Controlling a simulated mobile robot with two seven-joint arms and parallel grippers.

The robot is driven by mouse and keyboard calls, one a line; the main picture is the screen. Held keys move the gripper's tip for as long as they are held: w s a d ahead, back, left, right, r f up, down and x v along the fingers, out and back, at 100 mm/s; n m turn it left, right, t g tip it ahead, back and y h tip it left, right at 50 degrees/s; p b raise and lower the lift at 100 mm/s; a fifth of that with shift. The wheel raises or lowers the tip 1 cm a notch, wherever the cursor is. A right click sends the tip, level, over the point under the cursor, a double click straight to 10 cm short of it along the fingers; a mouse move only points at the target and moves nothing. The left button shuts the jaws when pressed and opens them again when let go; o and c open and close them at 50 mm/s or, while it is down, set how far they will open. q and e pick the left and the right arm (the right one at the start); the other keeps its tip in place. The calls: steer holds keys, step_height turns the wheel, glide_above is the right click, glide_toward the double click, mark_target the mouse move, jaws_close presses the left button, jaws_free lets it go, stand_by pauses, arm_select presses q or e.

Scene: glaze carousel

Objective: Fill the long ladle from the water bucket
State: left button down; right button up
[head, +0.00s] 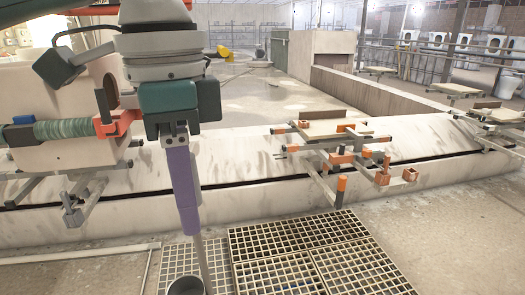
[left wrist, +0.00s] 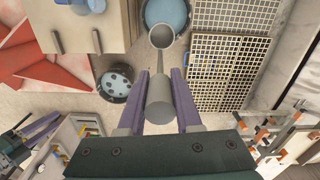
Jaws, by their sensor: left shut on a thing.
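My left gripper (head: 188,228) has its purple fingers shut on the grey handle of the long ladle (head: 205,265), which hangs down from it. The ladle's cup (head: 186,287) is cut off at the bottom of the head view. In the left wrist view the handle lies between the fingers (left wrist: 158,100) and the cup (left wrist: 161,37) is at the far end. A round blue bucket (left wrist: 178,12), probably the water bucket, lies partly behind the cup there. I cannot tell their height difference, or whether the cup holds water. Purple bars (left wrist: 40,130) at lower left may be my right gripper.
A dark round container (left wrist: 116,84) with a spotted pale top stands left of the ladle in the left wrist view. Grates (head: 285,235) cover the floor right of the ladle. A rack with orange-tipped bars (head: 340,150) stands beyond them, by a low pale wall (head: 235,205).

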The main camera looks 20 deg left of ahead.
arm_select(q)
step_height(320, 180, down, 59)
steer(key=s+a+m+b, duration=0.1)
steer(key=m+b, duration=1.1)
steer(key=b, duration=2.7)
steer(key=shift+s+a+b, duration=0.15)
steer(key=shift+a+b, duration=0.25)
steer(key=shift+a, duration=0.35)
step_height(320, 180, up, 20)
steer(key=p, duration=2.2)
